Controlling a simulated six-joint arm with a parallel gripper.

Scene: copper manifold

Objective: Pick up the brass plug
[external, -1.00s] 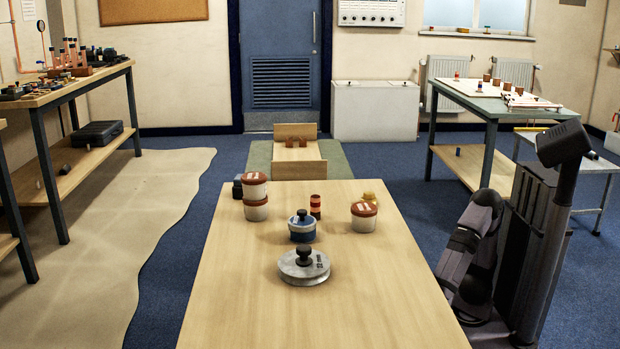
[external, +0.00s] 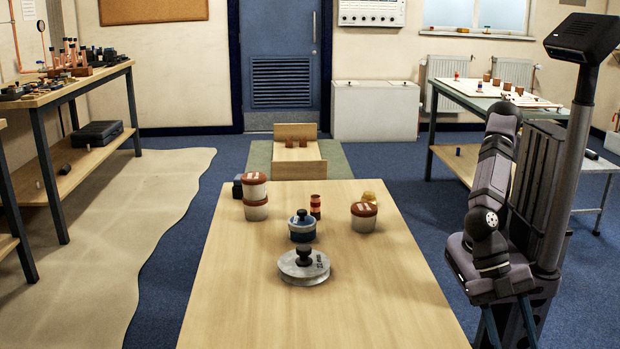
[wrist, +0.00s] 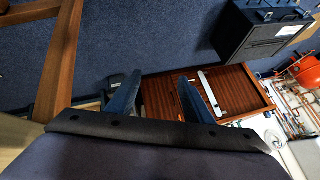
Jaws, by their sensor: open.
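A small yellow, brass-coloured piece (external: 369,197), which looks like the brass plug, sits on the wooden table behind the right-hand white tub (external: 364,217). The tub's lid partly hides it. My gripper (external: 508,335) hangs low beyond the table's right edge, well away from the piece, with its blue fingers apart and cut by the frame's bottom. In the wrist view my gripper (wrist: 159,78) is open, with nothing between its fingers. The brass-coloured piece is not visible there.
On the wooden table (external: 225,300) stand stacked tubs (external: 256,207), a striped cylinder (external: 315,207), a blue knobbed pot (external: 302,228) and a grey knobbed disc (external: 304,268). The table's front and right side are clear.

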